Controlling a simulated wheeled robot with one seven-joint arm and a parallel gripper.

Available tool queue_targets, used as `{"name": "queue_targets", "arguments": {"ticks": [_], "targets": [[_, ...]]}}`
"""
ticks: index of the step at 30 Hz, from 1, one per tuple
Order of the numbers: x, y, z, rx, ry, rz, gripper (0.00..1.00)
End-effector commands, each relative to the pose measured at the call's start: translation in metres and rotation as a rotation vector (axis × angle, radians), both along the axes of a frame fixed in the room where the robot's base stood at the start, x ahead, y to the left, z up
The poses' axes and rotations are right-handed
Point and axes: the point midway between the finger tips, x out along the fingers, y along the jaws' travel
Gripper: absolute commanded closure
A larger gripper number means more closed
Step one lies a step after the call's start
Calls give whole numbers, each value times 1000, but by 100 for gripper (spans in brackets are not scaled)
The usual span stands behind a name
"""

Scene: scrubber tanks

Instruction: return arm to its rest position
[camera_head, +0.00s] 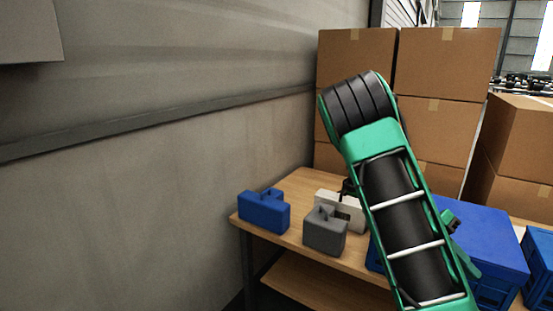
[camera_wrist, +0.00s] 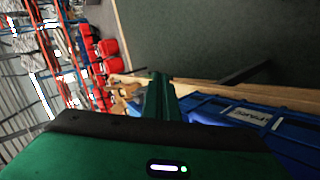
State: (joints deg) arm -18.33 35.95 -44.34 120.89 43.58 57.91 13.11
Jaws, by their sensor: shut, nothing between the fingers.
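My green and black arm (camera_head: 398,205) rises from the bottom right in the head view and bends near the stacked boxes. It stands in front of the wooden table and hides part of it. My gripper (camera_wrist: 160,93) shows in the wrist view as green fingers close together, with nothing held between them. In the head view its fingers cannot be clearly made out; a small green part shows at the right of my arm, in front of a blue crate.
A wooden table (camera_head: 296,189) along the wall holds a blue tank (camera_head: 264,211), a grey tank (camera_head: 325,231) and a whitish one (camera_head: 337,203). Cardboard boxes (camera_head: 447,60) stand behind. A blue crate (camera_head: 492,245) is at the right. Red bins (camera_wrist: 108,47) show in the wrist view.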

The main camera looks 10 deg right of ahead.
Motion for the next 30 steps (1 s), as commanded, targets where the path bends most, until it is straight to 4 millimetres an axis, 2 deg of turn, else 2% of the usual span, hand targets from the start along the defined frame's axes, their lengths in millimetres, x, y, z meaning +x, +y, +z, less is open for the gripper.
{"name": "queue_targets", "arguments": {"ticks": [7,14,21,30], "targets": [[-27,25,-7,273,-119,41,100],[-45,56,-2,479,-243,123,100],[-61,91,12,642,-378,248,100],[-85,137,34,766,-533,449,100]]}}
